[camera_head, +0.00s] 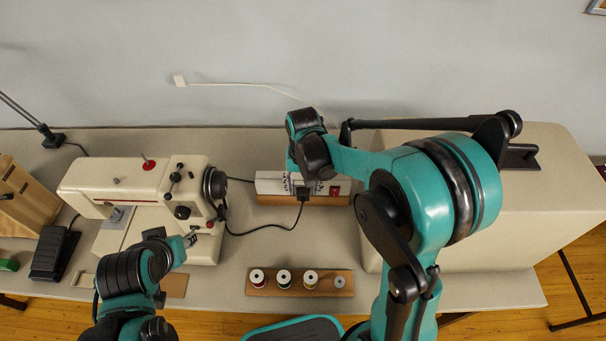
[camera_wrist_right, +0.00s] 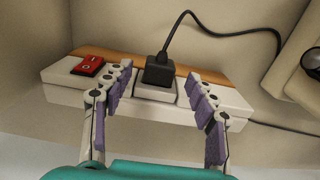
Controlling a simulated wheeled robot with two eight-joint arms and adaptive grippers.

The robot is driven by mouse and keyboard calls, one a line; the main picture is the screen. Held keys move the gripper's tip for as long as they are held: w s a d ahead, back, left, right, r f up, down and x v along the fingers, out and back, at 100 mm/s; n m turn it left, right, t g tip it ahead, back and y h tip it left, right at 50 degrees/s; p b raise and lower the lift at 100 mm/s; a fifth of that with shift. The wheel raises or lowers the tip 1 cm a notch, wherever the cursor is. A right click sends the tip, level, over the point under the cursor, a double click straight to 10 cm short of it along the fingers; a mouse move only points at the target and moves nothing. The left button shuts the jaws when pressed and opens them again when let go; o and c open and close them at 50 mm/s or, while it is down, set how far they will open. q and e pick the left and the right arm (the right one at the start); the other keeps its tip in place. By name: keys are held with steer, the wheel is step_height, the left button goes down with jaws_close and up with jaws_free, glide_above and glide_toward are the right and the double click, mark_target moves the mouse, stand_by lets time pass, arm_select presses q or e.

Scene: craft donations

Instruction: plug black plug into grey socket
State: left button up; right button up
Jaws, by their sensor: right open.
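The black plug (camera_head: 303,194) is at the front of the white power strip (camera_head: 268,184), its cord running left to the sewing machine. In the right wrist view the plug (camera_wrist_right: 159,70) sits upright on the grey socket (camera_wrist_right: 155,92); its prongs are hidden, and it looks seated. My right gripper (camera_wrist_right: 158,88) is open, with one purple-padded finger on each side of the plug and a gap to each. In the head view the right gripper (camera_head: 303,184) is partly hidden by its wrist. My left gripper (camera_head: 190,240) is low beside the sewing machine; its fingers are unclear.
The strip has a red switch (camera_wrist_right: 88,66) and rests on a wooden board. The sewing machine (camera_head: 140,190) stands left, a large beige case (camera_head: 480,240) right. A wooden rack (camera_head: 265,285) with thread spools lies in front. A foot pedal (camera_head: 50,252) is far left.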

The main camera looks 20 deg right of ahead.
step_height(320, 180, up, 9)
steer(key=shift+f, duration=0.2)
stand_by(0.5)
steer(key=s+d+r+n+t, duration=0.1)
steer(key=s+d+t, duration=0.1)
steer(key=s, duration=0.5)
steer(key=s+d+r+n+t, duration=0.1)
steer(key=s+n+t, duration=0.1)
steer(key=s+t, duration=0.3)
steer(key=shift+s+d, duration=0.35)
steer(key=shift+s, duration=0.6)
steer(key=shift+r, duration=0.1)
stand_by(0.7)
